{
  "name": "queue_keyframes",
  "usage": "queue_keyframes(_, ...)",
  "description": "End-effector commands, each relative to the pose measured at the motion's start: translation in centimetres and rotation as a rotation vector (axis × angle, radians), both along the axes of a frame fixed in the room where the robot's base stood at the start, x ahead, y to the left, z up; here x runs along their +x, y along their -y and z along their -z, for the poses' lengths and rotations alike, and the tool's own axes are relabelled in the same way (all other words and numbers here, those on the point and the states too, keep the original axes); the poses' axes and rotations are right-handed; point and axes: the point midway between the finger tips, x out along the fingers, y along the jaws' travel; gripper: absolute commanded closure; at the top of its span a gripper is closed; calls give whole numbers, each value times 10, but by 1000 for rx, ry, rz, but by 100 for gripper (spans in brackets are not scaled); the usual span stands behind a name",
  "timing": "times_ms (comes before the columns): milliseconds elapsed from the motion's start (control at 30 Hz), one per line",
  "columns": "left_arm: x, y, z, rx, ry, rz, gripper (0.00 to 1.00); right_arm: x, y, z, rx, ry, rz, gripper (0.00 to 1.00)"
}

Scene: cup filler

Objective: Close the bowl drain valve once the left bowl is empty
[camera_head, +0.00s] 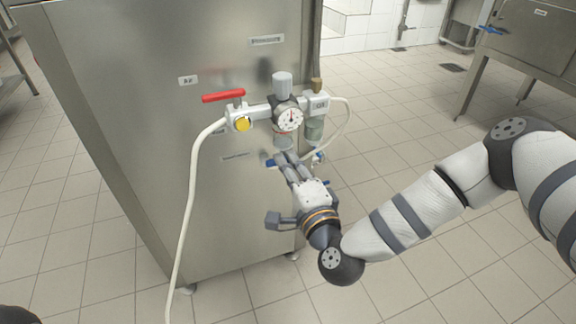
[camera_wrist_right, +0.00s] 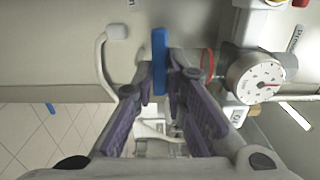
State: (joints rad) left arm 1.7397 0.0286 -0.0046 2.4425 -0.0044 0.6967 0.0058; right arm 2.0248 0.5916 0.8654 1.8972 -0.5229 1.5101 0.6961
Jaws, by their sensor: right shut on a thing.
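The air unit on the steel cabinet has a pressure gauge (camera_head: 290,118) and two bowls under it. The left bowl (camera_head: 283,141) is clear and partly hidden by my gripper; I cannot tell whether liquid is in it. The right bowl (camera_head: 314,128) looks greenish. A blue drain valve handle (camera_head: 272,163) sits below the left bowl. My right gripper (camera_head: 284,162) reaches up to it from below. In the right wrist view the blue handle (camera_wrist_right: 159,62) stands between the fingertips, and the gripper (camera_wrist_right: 163,80) is shut on it. My left gripper is not in view.
A white hose (camera_head: 191,190) hangs to the floor, and a thinner one loops at right. The tiled floor (camera_head: 400,110) is clear between cabinet and right-hand table (camera_head: 530,60).

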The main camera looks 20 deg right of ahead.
Motion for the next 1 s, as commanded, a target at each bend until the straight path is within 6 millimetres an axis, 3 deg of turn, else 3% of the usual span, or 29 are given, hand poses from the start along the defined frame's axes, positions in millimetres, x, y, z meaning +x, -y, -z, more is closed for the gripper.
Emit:
queue_keyframes(33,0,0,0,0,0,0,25,-1,-1,1,3,-3,-3,83)
queue_keyframes(100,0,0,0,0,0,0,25,-1,-1,1,2,-3,-3,68)
queue_keyframes(467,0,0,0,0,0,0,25,-7,0,1,0,-2,-2,68)
queue_keyframes(800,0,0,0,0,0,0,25,-92,2,2,1,-7,-3,68)
queue_keyframes(1000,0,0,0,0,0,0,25,-119,3,1,1,-4,-3,68)
